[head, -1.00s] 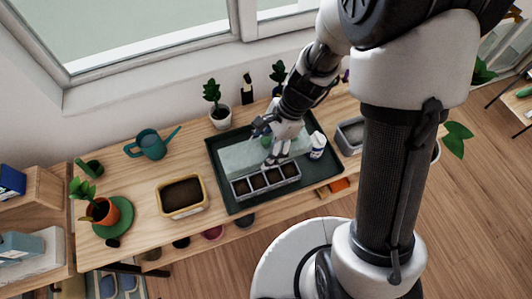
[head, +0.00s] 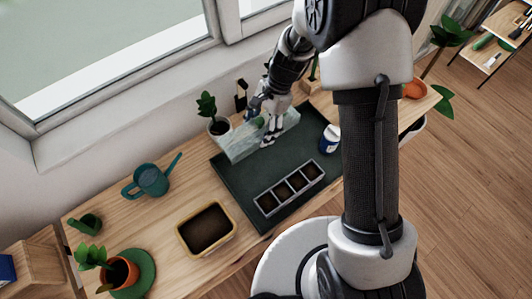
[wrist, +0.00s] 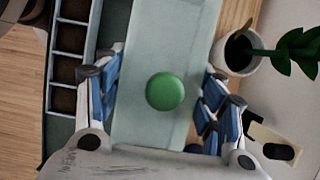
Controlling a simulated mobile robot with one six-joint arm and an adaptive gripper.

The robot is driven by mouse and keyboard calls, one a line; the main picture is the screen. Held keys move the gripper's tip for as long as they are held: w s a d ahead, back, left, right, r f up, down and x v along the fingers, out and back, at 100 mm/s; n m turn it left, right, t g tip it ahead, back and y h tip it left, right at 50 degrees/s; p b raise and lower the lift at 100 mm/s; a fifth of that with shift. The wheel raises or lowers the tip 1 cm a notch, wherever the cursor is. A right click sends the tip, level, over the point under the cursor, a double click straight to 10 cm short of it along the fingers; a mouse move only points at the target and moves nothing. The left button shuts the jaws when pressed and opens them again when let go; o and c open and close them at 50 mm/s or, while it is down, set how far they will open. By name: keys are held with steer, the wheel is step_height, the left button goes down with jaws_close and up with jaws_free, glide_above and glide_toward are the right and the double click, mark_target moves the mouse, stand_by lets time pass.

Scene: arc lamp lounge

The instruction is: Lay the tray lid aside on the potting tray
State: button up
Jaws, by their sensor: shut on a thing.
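The tray lid (head: 238,145) is a long, pale, see-through panel with a green round knob (wrist: 165,92). My gripper (head: 268,138) is shut on the lid, with one finger at each long side, as the wrist view (wrist: 160,85) shows. The lid is at the back left edge of the dark green potting tray (head: 240,184); I cannot tell its height above it. The seed tray (head: 290,188), with a row of soil-filled cells, is uncovered at the front of the potting tray. It also shows at the left of the wrist view (wrist: 70,70).
A white potted plant (head: 218,127) stands close behind the lid. A white and blue container (head: 330,138) is at the potting tray's right. A yellow-rimmed soil box (head: 236,232) and a teal watering can (head: 148,182) stand on the bench to the left.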

mark_target(258, 158)
step_height(258, 158, down, 14)
steer(key=b, duration=0.3)
steer(key=shift+f, duration=0.1)
steer(key=o, duration=1.1)
steer(key=shift+o, duration=0.2)
steer(key=p+v, duration=0.3)
steer(key=v, duration=0.9)
